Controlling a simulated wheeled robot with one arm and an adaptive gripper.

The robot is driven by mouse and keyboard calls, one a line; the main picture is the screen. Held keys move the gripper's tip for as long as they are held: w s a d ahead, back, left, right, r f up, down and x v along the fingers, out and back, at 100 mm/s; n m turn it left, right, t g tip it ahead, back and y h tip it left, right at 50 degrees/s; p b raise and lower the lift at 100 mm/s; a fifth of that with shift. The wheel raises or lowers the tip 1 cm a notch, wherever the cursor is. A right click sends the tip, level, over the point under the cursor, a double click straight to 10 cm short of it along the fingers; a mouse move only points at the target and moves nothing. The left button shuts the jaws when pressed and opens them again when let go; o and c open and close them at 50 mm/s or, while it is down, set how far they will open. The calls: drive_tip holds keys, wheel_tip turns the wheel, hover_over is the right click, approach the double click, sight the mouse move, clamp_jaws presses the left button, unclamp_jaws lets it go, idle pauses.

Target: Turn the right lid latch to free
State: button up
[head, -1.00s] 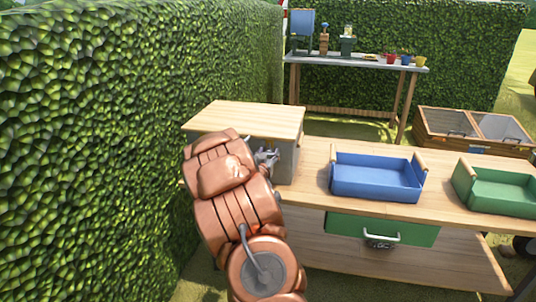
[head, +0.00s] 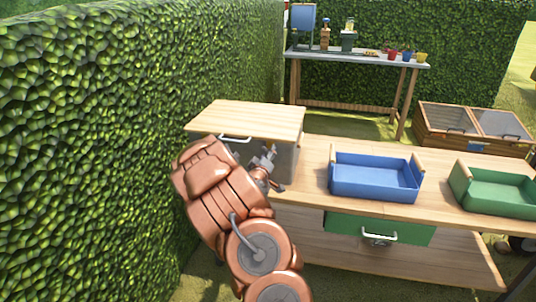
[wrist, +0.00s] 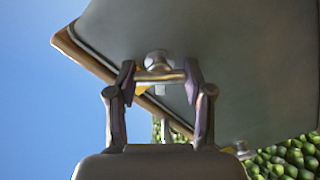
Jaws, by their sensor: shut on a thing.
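A grey box (head: 285,166) with a wooden lid (head: 250,117) stands at the left end of the wooden bench. The lid lies flat on it, with a handle (head: 237,138) at its front edge. My gripper (head: 268,160) is at the right part of the box front. In the wrist view my gripper (wrist: 160,82) is shut on the right lid latch (wrist: 157,75), a metal bar with a round knob behind it, against the grey box wall (wrist: 235,60). The latch lies across between the two fingertips. In the head view my arm hides the latch and much of the box front.
A blue tray (head: 375,185) and a green tray (head: 497,194) stand on the bench (head: 310,185) to the right. A green drawer (head: 350,228) is below. A hedge (head: 120,130) stands close on the left. A metal-topped table (head: 350,58) is behind.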

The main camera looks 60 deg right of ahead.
drive_tip(key=n, duration=0.3)
drive_tip(key=shift+s+d+f+n, duration=0.1)
drive_tip(key=shift+n, duration=0.3)
drive_tip(key=shift+f+n+b, duration=0.1)
drive_tip(key=shift+n+b, duration=0.55)
drive_tip(key=shift+n, duration=1.25)
drive_tip(key=o, duration=1.2)
drive_tip(key=shift+a, duration=0.2)
drive_tip(key=shift+v, duration=3.6)
